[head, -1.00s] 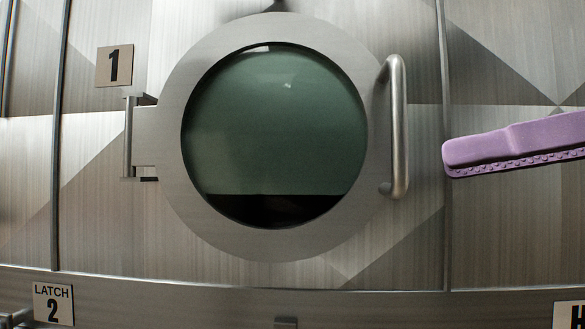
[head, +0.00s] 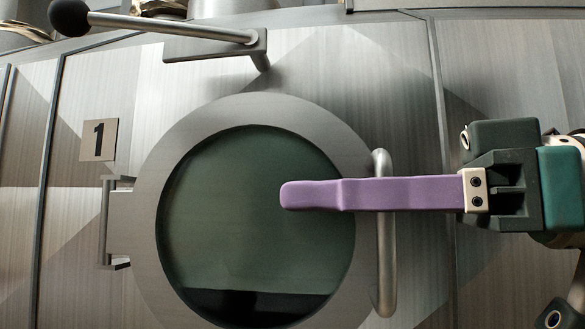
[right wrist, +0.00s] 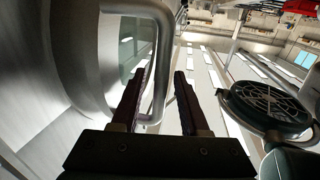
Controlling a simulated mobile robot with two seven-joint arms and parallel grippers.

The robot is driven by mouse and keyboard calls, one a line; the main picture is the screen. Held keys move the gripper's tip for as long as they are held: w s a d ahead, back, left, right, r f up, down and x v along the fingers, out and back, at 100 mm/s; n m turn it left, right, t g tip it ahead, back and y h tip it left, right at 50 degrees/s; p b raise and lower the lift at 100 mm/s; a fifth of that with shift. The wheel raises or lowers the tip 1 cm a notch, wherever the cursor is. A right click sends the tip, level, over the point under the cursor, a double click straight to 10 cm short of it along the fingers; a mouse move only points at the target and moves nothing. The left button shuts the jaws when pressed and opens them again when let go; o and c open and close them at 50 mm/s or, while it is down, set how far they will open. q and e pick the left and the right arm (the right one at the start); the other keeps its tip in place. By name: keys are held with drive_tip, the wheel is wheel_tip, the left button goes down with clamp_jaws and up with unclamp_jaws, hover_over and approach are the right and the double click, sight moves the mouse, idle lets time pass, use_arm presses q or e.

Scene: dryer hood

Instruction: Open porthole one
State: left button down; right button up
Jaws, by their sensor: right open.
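Porthole one is a round grey metal door (head: 150,215) with dark green glass (head: 255,210), beside a "1" label (head: 99,140). It looks shut. Its vertical bar handle (head: 386,265) is on the right side; in the right wrist view the handle (right wrist: 162,60) shows between the two fingers. My right gripper (head: 290,195) has purple fingers and reaches in from the right across the handle. One finger hides the other in the head view. In the right wrist view the gripper (right wrist: 160,78) is open, its fingers apart, with no clear contact. My left gripper is out of view.
A lever with a black ball knob (head: 69,17) sticks out above the porthole from a grey bracket (head: 215,47). A hinge (head: 115,222) is on the door's left. A round dark grille (right wrist: 270,105) stands at the right in the wrist view.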

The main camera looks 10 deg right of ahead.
clamp_jaws()
idle(0.4)
idle(1.1)
